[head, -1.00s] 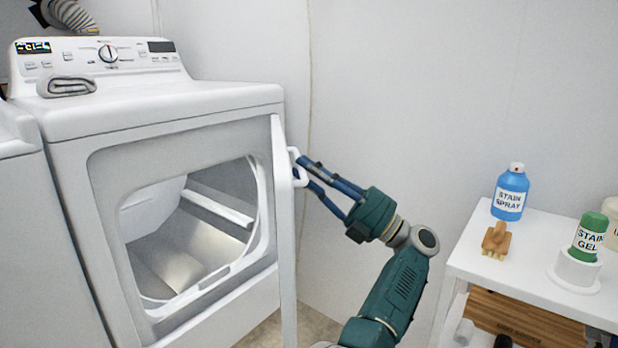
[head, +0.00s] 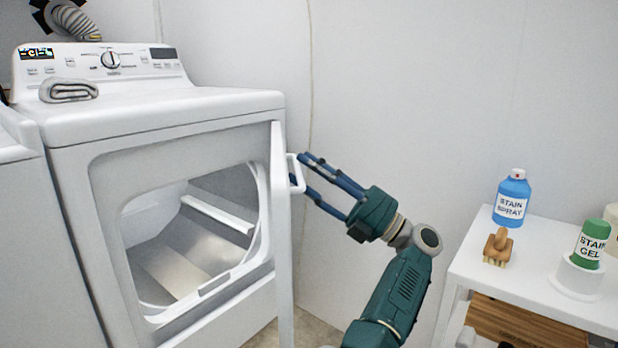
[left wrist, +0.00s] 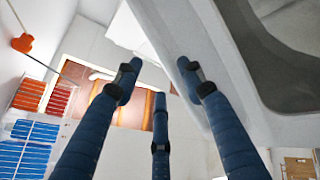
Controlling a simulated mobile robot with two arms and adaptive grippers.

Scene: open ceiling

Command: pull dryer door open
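The dryer (head: 165,125) stands at the left in the head view, with its front opening showing the drum. Its white door (head: 282,230) stands swung out at the opening's right side, seen nearly edge-on. The door handle (head: 299,172) is a white loop on the door's right face. My left gripper (head: 302,168) is at the handle, its blue fingers spread apart. The fingers also show in the left wrist view (left wrist: 155,80), apart, with no object clearly held between them. Whether a fingertip touches the handle is unclear. My right gripper is out of view.
A folded grey cloth (head: 68,91) lies on the dryer top. At right, a white shelf table (head: 535,285) holds a blue stain spray bottle (head: 512,198), a wooden brush (head: 497,247) and a green stain gel bottle (head: 591,243). The wall stands close behind.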

